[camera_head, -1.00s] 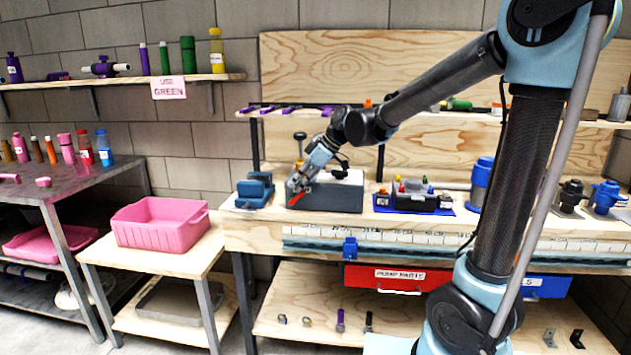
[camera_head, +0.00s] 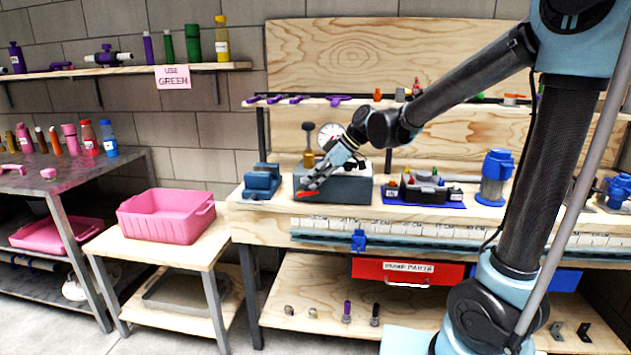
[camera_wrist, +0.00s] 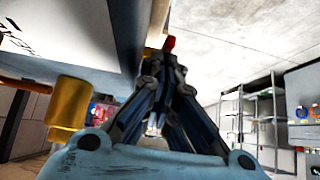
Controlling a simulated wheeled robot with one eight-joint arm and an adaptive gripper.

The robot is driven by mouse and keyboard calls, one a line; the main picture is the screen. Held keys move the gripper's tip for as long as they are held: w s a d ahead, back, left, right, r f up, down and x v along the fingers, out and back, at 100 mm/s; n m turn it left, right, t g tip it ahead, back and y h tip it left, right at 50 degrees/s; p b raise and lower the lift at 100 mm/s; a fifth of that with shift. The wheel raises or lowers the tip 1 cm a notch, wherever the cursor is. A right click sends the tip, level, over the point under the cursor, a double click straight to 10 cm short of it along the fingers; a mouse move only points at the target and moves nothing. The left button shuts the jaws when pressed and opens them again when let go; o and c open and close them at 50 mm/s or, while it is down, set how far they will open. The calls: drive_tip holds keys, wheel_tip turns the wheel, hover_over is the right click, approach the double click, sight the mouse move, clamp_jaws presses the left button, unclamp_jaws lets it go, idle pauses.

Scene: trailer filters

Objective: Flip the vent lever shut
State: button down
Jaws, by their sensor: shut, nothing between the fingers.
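A dark grey box (camera_head: 345,190) stands on the workbench, with a red lever (camera_head: 307,193) at its front left corner. The lever lies almost level. My gripper (camera_head: 311,184) is at that corner, close against the lever, shut and empty; I cannot tell whether they touch. In the wrist view the shut fingers (camera_wrist: 163,90) point away from the camera, and a small red tip (camera_wrist: 169,43) shows just past them. The rest of the lever is hidden there.
A brass-coloured post (camera_head: 308,159) and a white round gauge (camera_head: 329,134) rise behind my gripper. A blue vise (camera_head: 262,182) stands left of the box and a blue tray (camera_head: 423,205) with small parts right of it. The brass cylinder (camera_wrist: 70,104) is near in the wrist view.

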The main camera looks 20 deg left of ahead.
drive_tip(key=shift+s+a+f, duration=0.1)
drive_tip(key=shift+a+f, duration=0.1)
drive_tip(key=shift+a, duration=0.25)
drive_tip(key=shift+a+r, duration=0.1)
drive_tip(key=shift+r, duration=0.4)
drive_tip(key=r, duration=0.3)
drive_tip(key=shift+d+r, duration=0.15)
drive_tip(key=shift+d, duration=0.05)
drive_tip(key=w+d+r, duration=0.1)
drive_tip(key=d+r, duration=0.2)
drive_tip(key=d, duration=0.5)
drive_tip(key=shift+r, duration=0.4)
drive_tip(key=shift+w, duration=0.1)
